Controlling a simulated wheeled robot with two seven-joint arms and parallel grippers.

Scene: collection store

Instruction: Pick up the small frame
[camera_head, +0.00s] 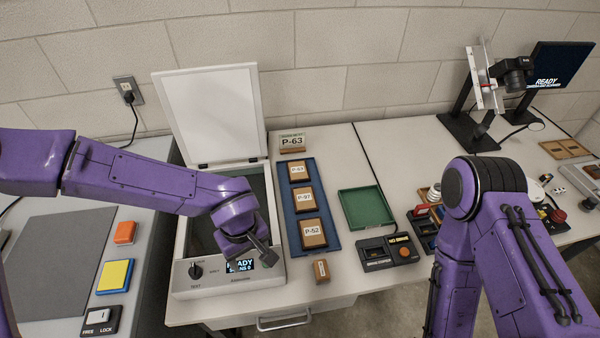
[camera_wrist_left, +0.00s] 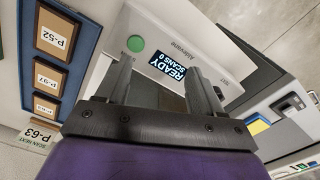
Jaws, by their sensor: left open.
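Three brown wooden frames with white label cards lie in a row in a blue tray (camera_head: 326,232) in the head view: a far one (camera_head: 299,172), a middle one (camera_head: 305,201) marked P-97 and a near one (camera_head: 313,234) marked P-52. The far one is the smallest; its label is hard to read. The frames also show at the left of the left wrist view, with P-52 (camera_wrist_left: 55,42) nearest. My left gripper (camera_wrist_left: 162,80) is open and empty above the scanner's front panel, left of the tray. My right arm shows, but its gripper does not.
The scanner (camera_head: 238,277) has its white lid (camera_head: 212,115) raised and its display reads READY. A P-63 sign (camera_head: 292,141) stands behind the tray. A small wooden block (camera_head: 321,271) lies before it. A green tray (camera_head: 366,208) looks empty; a console (camera_head: 388,251) stands nearer.

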